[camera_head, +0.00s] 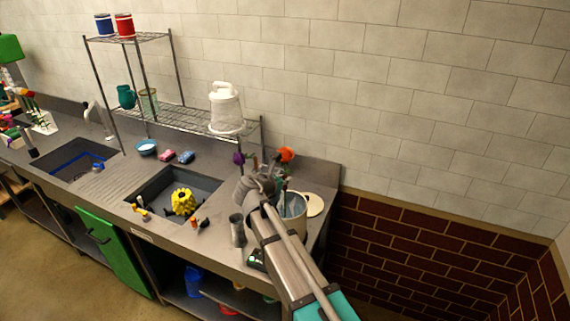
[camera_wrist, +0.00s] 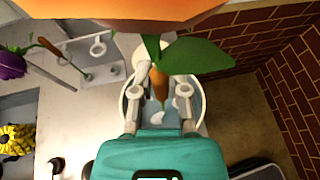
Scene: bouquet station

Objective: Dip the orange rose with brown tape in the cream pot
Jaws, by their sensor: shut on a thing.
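The orange rose (camera_head: 286,155) stands upright at my gripper (camera_head: 264,184) in the head view. In the wrist view its orange bloom (camera_wrist: 120,9) fills the top edge, with green leaves and brown tape on the stem (camera_wrist: 158,82). My gripper, seen there too (camera_wrist: 161,88), is shut on the rose's stem. The cream pot (camera_head: 301,225) stands near the counter's right end, partly behind my arm. In the wrist view the pot's rim (camera_wrist: 205,110) surrounds bluish liquid below the stem's lower end. I cannot tell whether the stem touches the liquid.
A purple flower (camera_wrist: 10,65) with brown tape leans in a ringed holder (camera_wrist: 98,48) beside the pot.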

